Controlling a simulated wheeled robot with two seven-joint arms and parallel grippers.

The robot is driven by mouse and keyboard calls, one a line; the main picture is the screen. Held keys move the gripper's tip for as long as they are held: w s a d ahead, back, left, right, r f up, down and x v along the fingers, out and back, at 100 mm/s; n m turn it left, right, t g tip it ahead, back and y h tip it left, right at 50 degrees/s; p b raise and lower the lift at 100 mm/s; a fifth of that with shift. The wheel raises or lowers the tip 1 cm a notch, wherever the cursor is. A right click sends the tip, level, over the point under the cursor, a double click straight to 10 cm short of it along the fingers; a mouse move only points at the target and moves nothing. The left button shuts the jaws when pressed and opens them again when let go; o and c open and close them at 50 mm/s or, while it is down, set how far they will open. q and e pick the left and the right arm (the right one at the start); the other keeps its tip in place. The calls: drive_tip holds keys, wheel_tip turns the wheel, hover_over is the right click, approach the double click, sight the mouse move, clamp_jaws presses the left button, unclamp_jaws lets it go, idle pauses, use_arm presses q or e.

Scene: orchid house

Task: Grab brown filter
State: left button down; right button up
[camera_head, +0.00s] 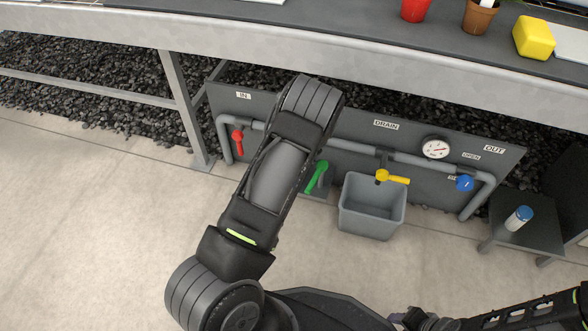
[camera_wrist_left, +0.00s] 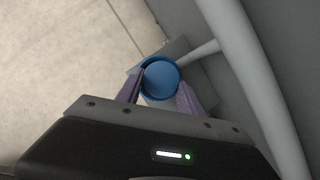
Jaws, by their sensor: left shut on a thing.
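No brown filter shows in either view. My left gripper (camera_wrist_left: 160,82) is shut on a round blue-topped thing in the left wrist view, with one finger on each side. Its blue top (camera_wrist_left: 161,78) has a raised rim; a pale part shows just below it, and the rest is hidden. In the head view, my left arm reaches up across the middle and hides the left gripper and what it holds. My right arm comes in at the lower right; dark parts at its end (camera_head: 415,318) may be the right gripper, but its jaws are unclear.
A grey panel (camera_head: 352,136) carries pipes, a red valve (camera_head: 237,139), green handle (camera_head: 317,177), yellow valve (camera_head: 393,177), blue valve (camera_head: 464,183) and gauge (camera_head: 435,148). A grey bin (camera_head: 370,222) stands below. A white, blue-capped cylinder (camera_head: 517,222) stands on a small table (camera_head: 535,235).

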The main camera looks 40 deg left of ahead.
use_arm(q)
drive_tip(key=shift+r, duration=0.1)
drive_tip(key=shift+s+d+r+p, duration=0.1)
drive_tip(key=shift+s+r+p, duration=0.05)
drive_tip(key=shift+r+p, duration=0.55)
wheel_tip(320, 180, up, 6)
drive_tip(key=p, duration=0.3)
drive_tip(key=shift+r, duration=0.15)
drive_tip(key=s+d+p, duration=0.1)
drive_tip(key=s+d, duration=0.2)
drive_tip(key=s, duration=0.6)
drive_tip(key=s+d+p, duration=0.2)
drive_tip(key=s+d, duration=0.1)
drive_tip(key=s, duration=0.6)
drive_tip(key=shift+s+d+f, duration=0.2)
drive_tip(key=shift+s+f, duration=0.1)
drive_tip(key=shift+f, duration=0.1)
